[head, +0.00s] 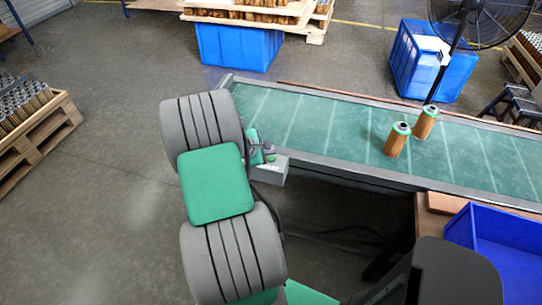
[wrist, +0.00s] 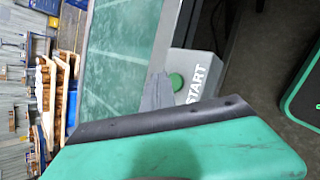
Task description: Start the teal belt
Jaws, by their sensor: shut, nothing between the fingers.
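The teal belt (head: 345,130) with pale cross stripes runs across the head view, and part of it shows in the wrist view (wrist: 118,55). A grey control box (head: 270,173) is fixed to its near side at the left end. In the wrist view the box carries a round green button (wrist: 176,82) beside the word START. My gripper (head: 267,148) is shut and empty, close to the box. In the wrist view my gripper's fingertips (wrist: 157,90) are just left of the button; I cannot tell whether they touch it. My arm partly blocks the head view there.
Two orange filter cartridges with green-rimmed tops, a nearer one (head: 397,140) and a farther one (head: 425,122), stand on the belt. A blue bin (head: 505,245) is at the lower right on a table. Blue crates, pallets and a fan (head: 470,15) stand beyond the belt.

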